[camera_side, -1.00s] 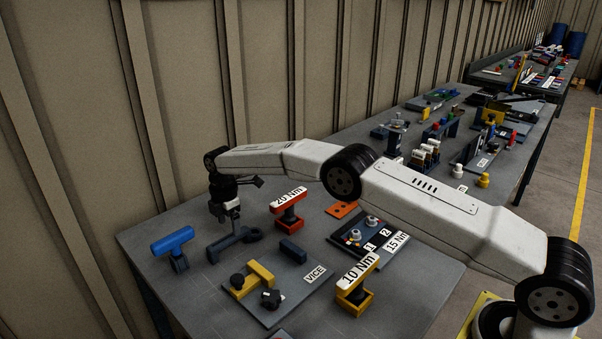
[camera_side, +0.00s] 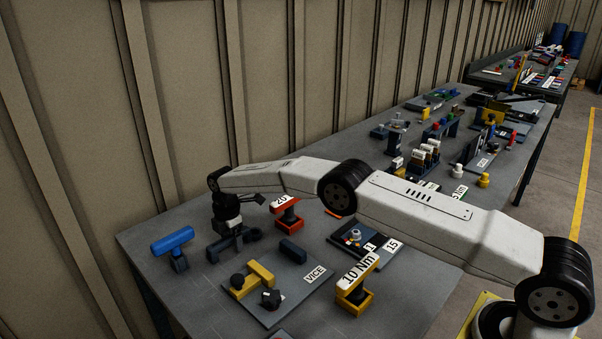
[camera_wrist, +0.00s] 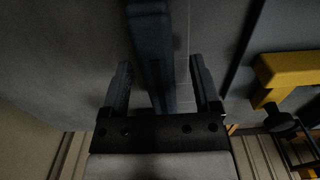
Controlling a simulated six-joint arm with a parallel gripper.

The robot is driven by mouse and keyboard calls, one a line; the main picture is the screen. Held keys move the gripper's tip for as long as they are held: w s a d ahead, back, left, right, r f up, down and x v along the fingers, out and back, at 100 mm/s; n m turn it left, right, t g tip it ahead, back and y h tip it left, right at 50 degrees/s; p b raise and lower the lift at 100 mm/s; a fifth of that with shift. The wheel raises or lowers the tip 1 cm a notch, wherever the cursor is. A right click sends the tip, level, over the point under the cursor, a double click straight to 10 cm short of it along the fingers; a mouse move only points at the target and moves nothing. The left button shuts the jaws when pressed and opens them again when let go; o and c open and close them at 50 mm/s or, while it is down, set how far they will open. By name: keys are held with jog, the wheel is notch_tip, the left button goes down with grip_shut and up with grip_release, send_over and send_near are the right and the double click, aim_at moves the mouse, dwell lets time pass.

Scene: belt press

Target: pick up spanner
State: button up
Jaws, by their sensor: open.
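The spanner (camera_side: 214,253) is a dark blue-grey tool lying on the grey bench top. In the wrist view the spanner (camera_wrist: 151,40) runs lengthwise between the two fingers, nearer the left one. My gripper (camera_side: 231,232) is low over the spanner's middle, pointing down. Its fingers are open in the wrist view (camera_wrist: 160,72), one on each side of the bar, with a gap on both sides. Part of the spanner is hidden behind the gripper in the side view. I cannot tell whether the fingertips touch the bench.
A blue T-handled tool (camera_side: 173,241) stands to the left. The vice plate (camera_side: 296,300) with its yellow clamp (camera_side: 249,279) is close in front. A red 20 Nm tool (camera_side: 289,218) and a yellow 10 Nm tool (camera_side: 354,298) stand to the right. The ribbed wall is behind.

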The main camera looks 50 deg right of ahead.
grip_shut()
jog(key=shift+r, duration=0.1)
dwell(0.4)
jog(key=shift+r, duration=1.6)
jog(key=shift+s+r, duration=0.75)
jog(key=shift+r, duration=0.15)
jog(key=s+d+r, duration=0.1)
jog(key=s+r, duration=0.7)
jog(key=s, duration=0.4)
jog(key=shift+s+d, duration=0.2)
